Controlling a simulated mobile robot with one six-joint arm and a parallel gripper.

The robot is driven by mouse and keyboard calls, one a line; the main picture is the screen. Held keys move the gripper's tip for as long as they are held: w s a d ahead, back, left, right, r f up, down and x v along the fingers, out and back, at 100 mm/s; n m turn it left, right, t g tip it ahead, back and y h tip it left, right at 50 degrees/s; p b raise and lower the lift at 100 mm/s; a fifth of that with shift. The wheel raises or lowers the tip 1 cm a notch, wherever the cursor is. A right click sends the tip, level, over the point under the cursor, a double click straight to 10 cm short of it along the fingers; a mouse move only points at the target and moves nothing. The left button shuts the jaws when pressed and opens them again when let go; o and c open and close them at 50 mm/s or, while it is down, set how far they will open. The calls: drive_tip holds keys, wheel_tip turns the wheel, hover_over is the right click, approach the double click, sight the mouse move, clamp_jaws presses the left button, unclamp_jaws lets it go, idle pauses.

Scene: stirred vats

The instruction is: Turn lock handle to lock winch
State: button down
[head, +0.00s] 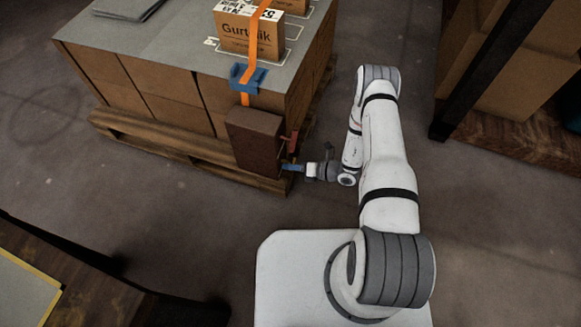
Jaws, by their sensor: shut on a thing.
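The winch (254,141) is a dark reddish-brown box at the front right corner of the loaded pallet, below an orange strap (253,50). A small red lever (293,142) stands out from its right side. Below the lever, a small blue piece (290,167) sits at the winch's lower right edge; it appears to be the lock handle. My gripper (303,169) reaches in from the right, level with the blue piece, and is shut on it. The jaws are small here, and the exact contact and the handle's angle are unclear.
A blue bracket (248,78) carries the strap over the edge of the grey pallet top (180,42). A labelled carton (249,36) stands on top. The wooden pallet (165,146) juts out below. A dark post (487,66) stands at right. The floor (160,205) in front is clear.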

drive_tip(key=m, duration=0.1)
drive_tip(key=m+b, duration=0.1)
drive_tip(key=m+g+y+b, duration=0.1)
drive_tip(key=shift+w+d+r+m, duration=0.15)
drive_tip(key=shift+w+d+m, duration=0.05)
drive_tip(key=shift+w+m, duration=0.1)
drive_tip(key=m+b, duration=0.2)
drive_tip(key=m, duration=0.1)
drive_tip(key=shift+w+r+g+y, duration=0.1)
drive_tip(key=shift+r+g+y, duration=0.1)
drive_tip(key=shift+g+y, duration=0.2)
drive_tip(key=m+b, duration=0.1)
drive_tip(key=m+y, duration=0.1)
drive_tip(key=m, duration=0.1)
drive_tip(key=shift+r+m+g+b, duration=0.2)
drive_tip(key=shift+m+g+b, duration=0.1)
drive_tip(key=shift+g+b, duration=0.1)
drive_tip(key=shift+r+m+y+b, duration=0.15)
drive_tip(key=shift+m+y+b, duration=0.4)
drive_tip(key=shift+m, duration=0.85)
drive_tip(key=c, duration=1.7)
unclamp_jaws()
drive_tip(key=o, duration=0.3)
